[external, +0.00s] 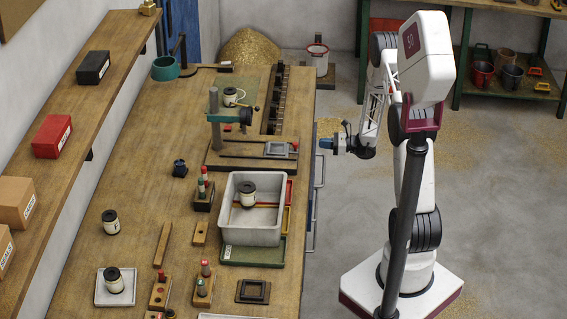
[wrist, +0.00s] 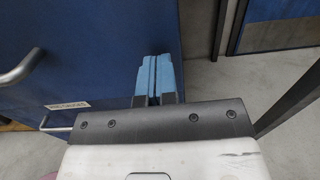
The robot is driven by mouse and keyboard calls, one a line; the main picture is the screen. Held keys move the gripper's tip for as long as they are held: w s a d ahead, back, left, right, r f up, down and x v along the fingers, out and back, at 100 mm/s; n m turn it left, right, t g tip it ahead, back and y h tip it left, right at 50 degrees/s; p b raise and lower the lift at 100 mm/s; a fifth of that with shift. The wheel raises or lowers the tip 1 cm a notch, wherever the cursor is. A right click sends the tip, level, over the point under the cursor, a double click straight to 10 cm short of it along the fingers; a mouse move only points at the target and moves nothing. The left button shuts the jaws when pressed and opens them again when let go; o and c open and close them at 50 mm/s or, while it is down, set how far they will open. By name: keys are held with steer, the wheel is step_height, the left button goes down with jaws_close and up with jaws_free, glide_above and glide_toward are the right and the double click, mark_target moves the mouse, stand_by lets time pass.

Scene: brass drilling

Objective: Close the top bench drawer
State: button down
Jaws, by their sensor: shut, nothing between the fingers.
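The bench drawers are on the right side of the wooden bench. A blue drawer front (external: 313,185) with a metal handle (external: 320,170) shows as a narrow strip there; how far any drawer stands out is hard to tell. In the wrist view a large blue front (wrist: 110,55) fills the left, with a bar handle (wrist: 22,70) at the far left and a lower handle (wrist: 55,128). My gripper (external: 323,143) is at the bench's right edge. Its blue fingers (wrist: 152,65) are together and empty, in front of or beside the blue front; contact cannot be told.
The bench top (external: 140,190) holds a grey tub (external: 262,225), a drill stand (external: 214,120), jars and small blocks. A green-framed shelf (external: 500,80) stands at the back right. The grey floor (external: 500,220) right of my arm is mostly clear.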

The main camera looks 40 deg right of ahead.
steer(key=shift+w+a, duration=0.3)
steer(key=shift+a, duration=0.05)
steer(key=shift+x, duration=1.5)
steer(key=shift+w+a, duration=0.1)
steer(key=shift+w, duration=0.05)
steer(key=shift+r, duration=0.1)
steer(key=v, duration=1.5)
